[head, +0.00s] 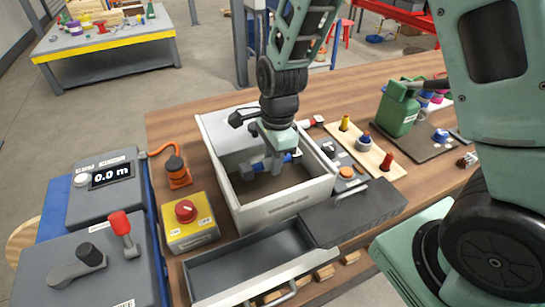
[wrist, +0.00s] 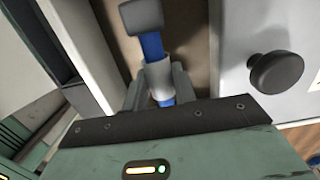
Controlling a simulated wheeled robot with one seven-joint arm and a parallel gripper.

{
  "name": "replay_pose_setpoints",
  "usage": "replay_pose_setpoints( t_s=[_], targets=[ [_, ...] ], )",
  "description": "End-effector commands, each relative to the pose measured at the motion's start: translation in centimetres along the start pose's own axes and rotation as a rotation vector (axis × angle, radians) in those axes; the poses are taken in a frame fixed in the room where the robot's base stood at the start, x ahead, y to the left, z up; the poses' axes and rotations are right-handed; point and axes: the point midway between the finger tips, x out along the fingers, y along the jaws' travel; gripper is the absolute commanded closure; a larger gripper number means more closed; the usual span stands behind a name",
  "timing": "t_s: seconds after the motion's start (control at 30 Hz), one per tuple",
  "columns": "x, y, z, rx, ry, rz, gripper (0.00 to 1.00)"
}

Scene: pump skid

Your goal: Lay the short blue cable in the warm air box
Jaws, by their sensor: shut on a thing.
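My gripper (head: 266,168) is inside the opening of a white box (head: 283,209), which I take to be the warm air box. It is shut on the short blue cable (head: 289,157). In the wrist view the blue cable (wrist: 152,46) shows a dark grey end (wrist: 141,16) and a pale grey collar, with the gripper fingers (wrist: 160,85) on either side. The cable is over the box's brown floor (wrist: 198,40); I cannot tell whether it touches it.
An open grey drawer (head: 212,273) stands in front of the box. A yellow box with a red knob (head: 186,211) is at its left. A panel with an orange button (head: 346,172) and a green canister (head: 398,112) are at its right. A black knob (wrist: 277,73) is close to my gripper.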

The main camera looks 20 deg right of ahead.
Motion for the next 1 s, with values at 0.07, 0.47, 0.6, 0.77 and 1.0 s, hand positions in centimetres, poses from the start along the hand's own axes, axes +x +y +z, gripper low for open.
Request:
replay_pose_setpoints(
  t_s=[0.07, 0.47, 0.6, 0.77, 1.0],
  targets=[
    [0.3, 0.0, 0.0, 0.0, 0.0, 0.001, 0.91],
    [1.5, 0.0, -0.1, -0.001, 0.0, 0.0, 0.91],
    [1.9, 0.0, -0.2, -0.001, 0.0, -0.001, 0.91],
    [2.3, 0.0, -0.2, 0.0, 0.0, -0.001, 0.91],
    [3.0, 0.0, -0.3, 0.0, 0.0, 0.0, 0.91]
  ],
)
